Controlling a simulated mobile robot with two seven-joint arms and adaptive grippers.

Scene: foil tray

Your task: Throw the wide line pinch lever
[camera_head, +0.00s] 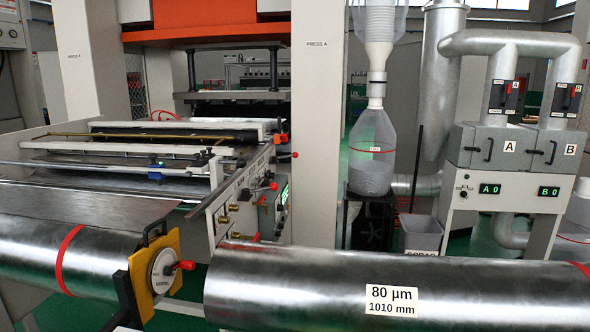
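Several levers with red knobs show on the grey side panel (229,206) of the press line. One red-knobbed lever (270,187) sits mid-panel. Another red knob (293,155) sticks out at the panel's far upper end. A small red tip (256,237) shows low on the panel, just above the front roll. The labels there are too small to read, so I cannot tell which is the wide line pinch lever. Neither of my grippers is in view.
A large foil roll (480,285) marked 80 µm, 1010 mm lies across the front right. Another roll (95,262) lies at left. Between them stands a yellow bracket (172,244) with a red-knobbed dial. Two grey boxes (485,145) marked A and B stand at right.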

